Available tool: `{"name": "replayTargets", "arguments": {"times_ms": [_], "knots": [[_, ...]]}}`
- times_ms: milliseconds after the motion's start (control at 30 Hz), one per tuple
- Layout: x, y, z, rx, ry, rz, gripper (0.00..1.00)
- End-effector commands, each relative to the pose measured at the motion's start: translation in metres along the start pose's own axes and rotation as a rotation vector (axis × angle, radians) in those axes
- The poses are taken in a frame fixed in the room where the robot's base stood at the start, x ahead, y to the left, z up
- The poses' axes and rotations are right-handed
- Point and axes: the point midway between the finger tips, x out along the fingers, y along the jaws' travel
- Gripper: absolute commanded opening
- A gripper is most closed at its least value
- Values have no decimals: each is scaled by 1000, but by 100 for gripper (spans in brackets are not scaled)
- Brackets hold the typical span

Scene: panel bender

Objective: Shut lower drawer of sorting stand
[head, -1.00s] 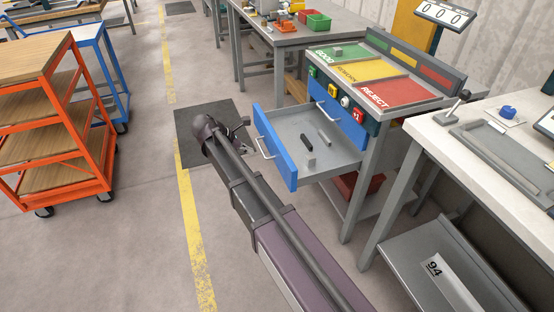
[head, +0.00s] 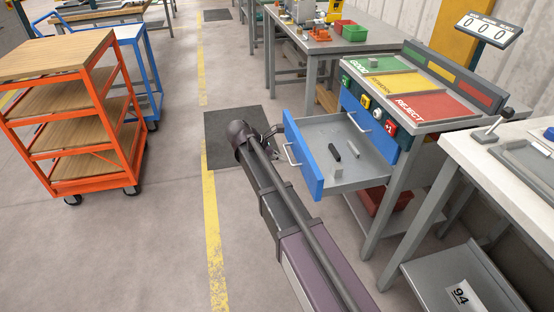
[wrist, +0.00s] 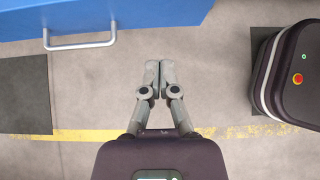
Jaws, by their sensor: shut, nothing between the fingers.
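The lower drawer (head: 318,168) of the sorting stand (head: 420,125) is pulled out to the left in the head view. Its blue front has a pale bar handle (head: 292,156). A dark cylinder (head: 335,151) and small grey pieces lie inside. My gripper (head: 277,131) is beside the blue front, partly hidden behind my arm. In the wrist view the fingers (wrist: 150,66) are together and empty, over bare floor. The drawer's blue front (wrist: 150,20) and its handle (wrist: 80,45) are at the top left there, with a visible gap to the fingertips in the picture.
A white bench (head: 500,155) stands close to the stand's right. A grey table (head: 330,40) with green and red bins is behind. An orange cart (head: 75,110) stands at the left. Floor between cart and drawer is open, with a dark mat (head: 230,138).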

Motion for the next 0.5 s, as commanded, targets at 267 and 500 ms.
{"name": "replayTargets", "arguments": {"times_ms": [267,500], "knots": [[34,0,-3,2,0,-1,0],[60,0,-2,1,0,-1,0]]}}
